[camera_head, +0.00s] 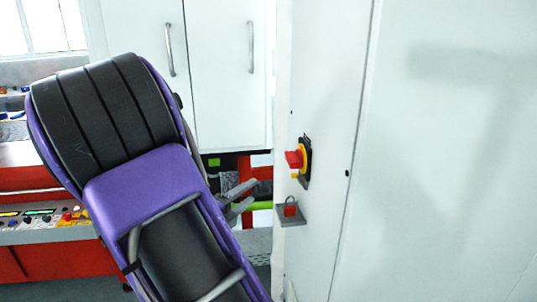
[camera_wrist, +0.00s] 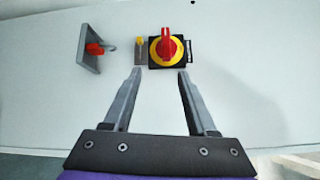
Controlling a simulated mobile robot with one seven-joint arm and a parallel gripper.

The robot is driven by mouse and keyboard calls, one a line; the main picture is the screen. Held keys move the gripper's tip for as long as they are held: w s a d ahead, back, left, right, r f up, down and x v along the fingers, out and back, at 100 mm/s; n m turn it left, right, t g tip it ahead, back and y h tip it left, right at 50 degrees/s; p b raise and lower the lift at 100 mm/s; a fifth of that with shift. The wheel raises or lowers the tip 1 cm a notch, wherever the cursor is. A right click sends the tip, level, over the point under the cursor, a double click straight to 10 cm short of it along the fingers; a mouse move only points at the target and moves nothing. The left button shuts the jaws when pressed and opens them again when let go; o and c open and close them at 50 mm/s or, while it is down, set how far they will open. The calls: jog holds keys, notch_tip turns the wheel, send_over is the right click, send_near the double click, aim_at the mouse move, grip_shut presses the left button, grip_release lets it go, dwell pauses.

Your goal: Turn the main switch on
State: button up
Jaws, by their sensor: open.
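The main switch (camera_head: 299,158) is a red knob on a yellow disc and black plate, mounted on the white cabinet front. In the wrist view the main switch (camera_wrist: 166,48) lies just beyond the fingertips, between their lines, with its red handle pointing up in the picture. My gripper (camera_wrist: 159,72) is open and empty, its two grey fingers apart and not around the knob. In the head view my gripper (camera_head: 243,197) is left of the switch and somewhat lower, partly hidden by my purple and black arm.
A red padlock (camera_head: 291,209) sits on a small grey bracket below the switch; the padlock also shows in the wrist view (camera_wrist: 95,49). A red control console (camera_head: 45,225) stands at left.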

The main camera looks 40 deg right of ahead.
jog(key=d+n, duration=0.2)
send_near(288, 162)
jog(key=x, duration=1)
jog(key=shift+s+r, duration=0.1)
grip_shut()
